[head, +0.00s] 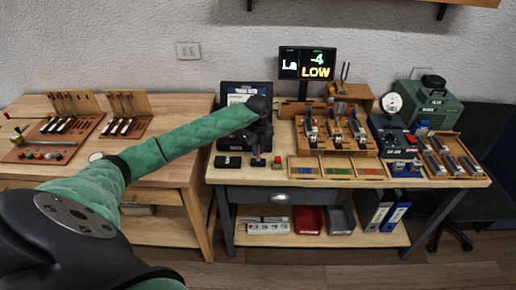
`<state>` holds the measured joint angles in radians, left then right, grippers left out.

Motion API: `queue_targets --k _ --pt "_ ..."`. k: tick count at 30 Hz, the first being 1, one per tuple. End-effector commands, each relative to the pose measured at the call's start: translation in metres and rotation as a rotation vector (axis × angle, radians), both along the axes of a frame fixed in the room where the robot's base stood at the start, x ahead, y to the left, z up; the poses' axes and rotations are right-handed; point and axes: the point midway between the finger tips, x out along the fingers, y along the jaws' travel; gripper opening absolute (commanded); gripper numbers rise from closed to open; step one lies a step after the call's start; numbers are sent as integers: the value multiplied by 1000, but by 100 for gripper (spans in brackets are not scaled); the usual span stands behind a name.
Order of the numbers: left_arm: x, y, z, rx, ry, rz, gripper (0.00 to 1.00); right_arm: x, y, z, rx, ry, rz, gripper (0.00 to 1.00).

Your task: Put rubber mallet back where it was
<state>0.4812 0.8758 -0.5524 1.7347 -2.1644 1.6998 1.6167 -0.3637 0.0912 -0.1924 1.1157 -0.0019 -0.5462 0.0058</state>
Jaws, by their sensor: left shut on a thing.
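My left arm reaches in from the lower left to the right-hand bench. Its dark left gripper (262,136) points down in front of the dark tablet-like panel and is shut on the rubber mallet (258,162). The mallet looks small and dark at its lower end, just above or on the bench top; I cannot tell whether it touches. The gripper hides its upper part. My right gripper is not in view.
A black case (228,161) lies left of the mallet and a small red-topped block (277,162) right of it. A divided wooden tray (335,168) and a wooden rack of action parts (336,139) stand farther right. A monitor (307,63) stands behind.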

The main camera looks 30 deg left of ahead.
Motion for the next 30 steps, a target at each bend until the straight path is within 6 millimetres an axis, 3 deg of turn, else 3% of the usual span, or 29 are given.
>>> queue_targets --k 8,9,12,30 --pt "0 0 -3 0 0 0 0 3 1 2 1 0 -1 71" --pt "0 0 -3 0 0 0 16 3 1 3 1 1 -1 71" --pt "0 0 -2 0 0 0 36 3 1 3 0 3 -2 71" --pt "0 0 8 0 0 -1 36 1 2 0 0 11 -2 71"
